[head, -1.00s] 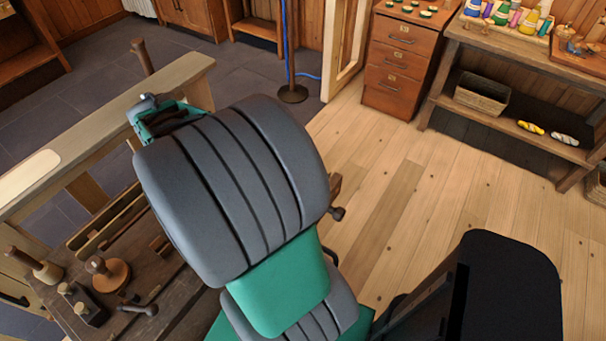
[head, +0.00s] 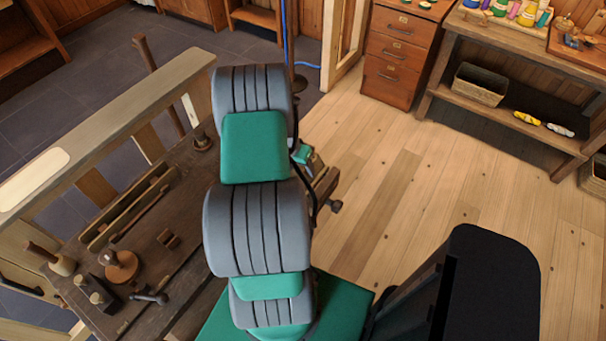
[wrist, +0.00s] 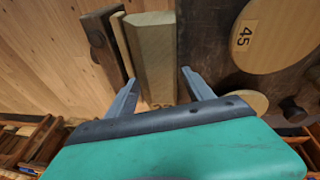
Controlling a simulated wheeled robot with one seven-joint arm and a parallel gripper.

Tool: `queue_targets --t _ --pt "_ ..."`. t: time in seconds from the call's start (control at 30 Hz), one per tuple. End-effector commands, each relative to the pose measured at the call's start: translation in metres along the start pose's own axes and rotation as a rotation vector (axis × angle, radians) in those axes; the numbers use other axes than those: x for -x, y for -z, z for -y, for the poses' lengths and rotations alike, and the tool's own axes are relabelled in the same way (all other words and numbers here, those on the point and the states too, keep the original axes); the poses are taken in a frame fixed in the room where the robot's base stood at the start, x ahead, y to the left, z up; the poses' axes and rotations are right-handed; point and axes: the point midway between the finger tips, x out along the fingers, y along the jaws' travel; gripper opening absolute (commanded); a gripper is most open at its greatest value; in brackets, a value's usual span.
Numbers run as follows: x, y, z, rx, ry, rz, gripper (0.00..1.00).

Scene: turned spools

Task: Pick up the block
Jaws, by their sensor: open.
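In the wrist view my gripper (wrist: 160,76) is open, its two grey fingers pointing at a pale wooden block (wrist: 150,48) with a dark mark at its near end. The block lies ahead of and between the fingertips, with dark wood along its left side. I cannot tell how far the fingertips are from it, and nothing is held. In the head view the green hand (head: 303,154) shows behind my arm over the bench's right end; its fingers and the pale block cannot be made out there.
A disc marked 45 (wrist: 262,35) is right of the block. Wooden floor (head: 390,200) is open right of the bench.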

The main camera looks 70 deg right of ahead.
Motion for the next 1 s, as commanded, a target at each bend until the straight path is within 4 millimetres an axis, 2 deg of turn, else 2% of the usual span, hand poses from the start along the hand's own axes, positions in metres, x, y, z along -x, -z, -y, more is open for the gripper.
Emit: queue_targets --t 0.07,0.17,0.8,1.0 --pt "0.0001 -0.0001 0.0002 0.0 0.0 0.0 0.6" --pt "0.0002 -0.0002 0.0002 0.001 0.0 0.0 0.53" --pt "0.001 0.0 0.0007 0.001 0.001 0.0 0.01" --pt "0.0016 0.0009 0.001 0.001 0.002 -0.002 0.0"
